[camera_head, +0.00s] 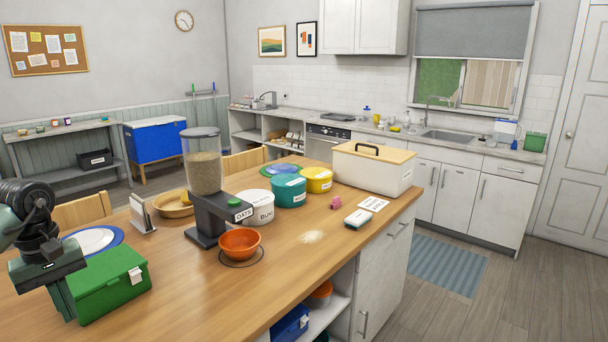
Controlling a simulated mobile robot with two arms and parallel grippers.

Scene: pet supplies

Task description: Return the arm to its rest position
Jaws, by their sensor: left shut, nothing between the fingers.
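My left arm comes in at the left edge, and its dark gripper (66,308) points down beside the left end of a green box (108,284) with a white latch. The gripper is shut and empty, and it overlaps the box's edge in the picture. I cannot tell whether it touches the box. My right gripper is not in view.
The wooden island top (185,300) carries a grain dispenser (204,165), an orange bowl (239,243), several lidded tubs and a cream bin (372,168). A blue-rimmed plate (92,240) lies behind the green box. The front middle of the top is clear.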

